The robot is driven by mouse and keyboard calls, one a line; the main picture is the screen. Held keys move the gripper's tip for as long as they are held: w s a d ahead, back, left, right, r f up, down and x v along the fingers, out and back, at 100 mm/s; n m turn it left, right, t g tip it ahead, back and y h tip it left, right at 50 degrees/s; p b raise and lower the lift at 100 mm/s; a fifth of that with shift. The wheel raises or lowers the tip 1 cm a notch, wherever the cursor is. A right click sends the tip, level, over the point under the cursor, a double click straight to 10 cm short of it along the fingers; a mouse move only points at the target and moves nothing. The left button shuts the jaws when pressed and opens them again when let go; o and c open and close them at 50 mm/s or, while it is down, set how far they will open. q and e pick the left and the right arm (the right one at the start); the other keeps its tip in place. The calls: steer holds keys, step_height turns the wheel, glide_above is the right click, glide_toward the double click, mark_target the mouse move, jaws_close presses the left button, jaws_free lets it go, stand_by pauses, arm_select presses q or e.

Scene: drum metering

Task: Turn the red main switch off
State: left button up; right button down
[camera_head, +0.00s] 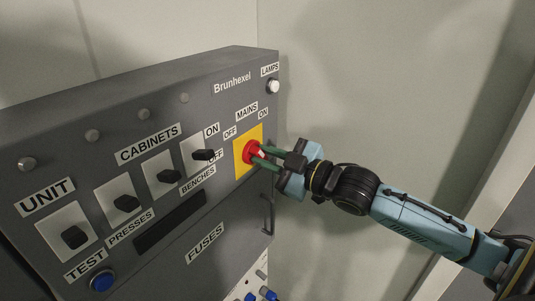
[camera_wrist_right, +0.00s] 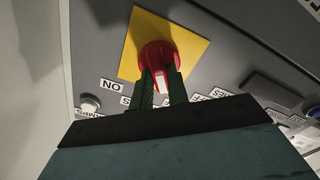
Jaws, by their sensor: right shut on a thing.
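The red main switch (camera_head: 251,151) is a round red knob on a yellow plate (camera_head: 240,159), under the MAINS label, with OFF to its upper left and ON to its upper right. My right gripper (camera_head: 261,151) comes in from the right and is shut on the knob. In the right wrist view the red knob (camera_wrist_right: 159,56) sits between my two dark green fingers (camera_wrist_right: 161,88), with a pale mark on it between them. The yellow plate (camera_wrist_right: 190,40) shows behind it. My left gripper is not in view.
The grey panel (camera_head: 85,120) carries several black switches, such as one under CABINETS (camera_head: 168,177). A blue TEST button (camera_head: 102,281) is at lower left, a white lamp button (camera_head: 273,87) at upper right. A handle (camera_head: 268,215) is below the knob. Wall space at right is free.

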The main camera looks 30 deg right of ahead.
steer(key=shift+n, duration=0.9)
steer(key=c, duration=1.4)
jaws_free()
steer(key=shift+o, duration=0.2)
steer(key=shift+s+d+f, duration=0.15)
steer(key=shift+s+d, duration=0.05)
steer(key=shift+s, duration=0.35)
steer(key=v, duration=1.2)
